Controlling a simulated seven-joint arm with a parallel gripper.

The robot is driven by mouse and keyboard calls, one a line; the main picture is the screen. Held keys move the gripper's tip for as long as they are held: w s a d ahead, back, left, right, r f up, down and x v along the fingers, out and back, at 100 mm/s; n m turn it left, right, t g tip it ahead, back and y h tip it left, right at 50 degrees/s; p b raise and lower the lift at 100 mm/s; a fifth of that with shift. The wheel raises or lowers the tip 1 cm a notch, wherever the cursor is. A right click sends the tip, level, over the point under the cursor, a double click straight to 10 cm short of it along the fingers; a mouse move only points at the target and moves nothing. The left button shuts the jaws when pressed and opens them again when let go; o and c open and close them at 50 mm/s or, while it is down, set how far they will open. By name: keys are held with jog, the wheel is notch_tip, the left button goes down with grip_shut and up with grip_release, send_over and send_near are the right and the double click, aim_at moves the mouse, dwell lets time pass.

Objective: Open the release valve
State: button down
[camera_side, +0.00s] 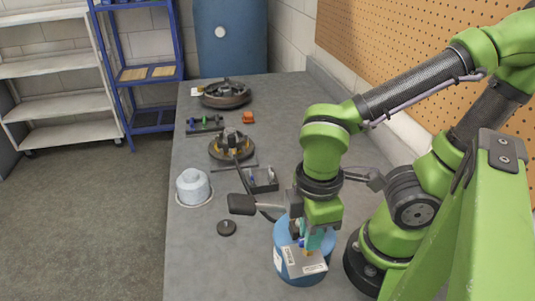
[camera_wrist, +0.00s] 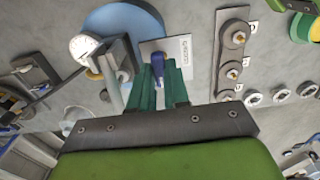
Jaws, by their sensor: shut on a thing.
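A blue cylindrical tank (camera_side: 286,262) stands near the front of the grey bench, directly under my gripper (camera_side: 312,242). Its blue top (camera_wrist: 118,20) also shows in the wrist view, with a white round gauge (camera_wrist: 83,46) at its left edge. A pale label plate (camera_wrist: 180,48) with dark lettering lies beside the release valve. The valve's small blue handle (camera_wrist: 153,66) sits between my green fingers (camera_wrist: 158,88), which are shut on it. The fingers hide the lower part of the valve, so I cannot tell how far it is turned.
A round fixture with a hub (camera_side: 232,147) and a dark wheel (camera_side: 226,94) lie farther back. The bench's left front is clear. A pegboard wall (camera_side: 405,50) bounds the right.

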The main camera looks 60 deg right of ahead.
jog(key=c, duration=1.1)
grip_release()
jog(key=shift+r, duration=0.1)
notch_tip(320, 180, up, 17)
jog(key=w+d+f+m+t+y, duration=0.2)
jog(key=w+d+f+m+t, duration=0.5)
jog(key=m, duration=0.6)
jog(key=w+d, duration=0.2)
jog(key=w, duration=0.1)
jog(key=shift+w+d, duration=0.25)
jog(key=shift+w, duration=0.05)
